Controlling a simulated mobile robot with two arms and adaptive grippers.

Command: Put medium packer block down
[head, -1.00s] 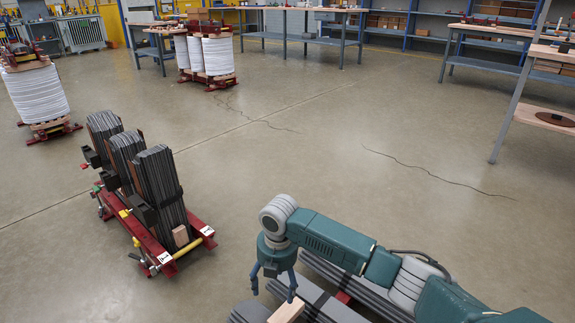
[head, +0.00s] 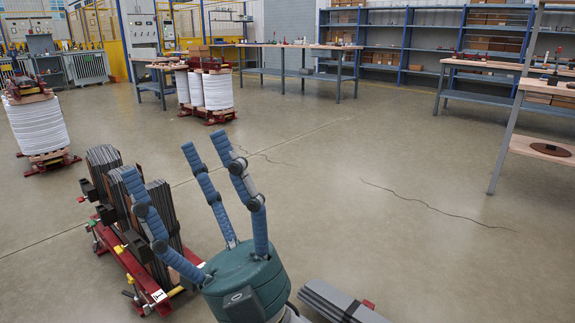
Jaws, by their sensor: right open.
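My right gripper (head: 180,156) is raised close to the camera at the lower middle of the head view. Its three blue fingers point up and are spread open, with nothing between them. No packer block shows in this view now. The red core stand (head: 125,262) with upright stacks of dark grey laminations (head: 103,160) is at the left, partly hidden behind the gripper's fingers. More grey laminations (head: 335,302) lie flat at the bottom edge, to the right of the gripper, mostly out of view. My left gripper is not in view.
White wound coils (head: 36,126) on a red base stand at the far left. More coils (head: 211,90) stand at the back, near workbenches (head: 300,47). A shelf unit (head: 550,148) is at the right. The concrete floor between is open, with cracks.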

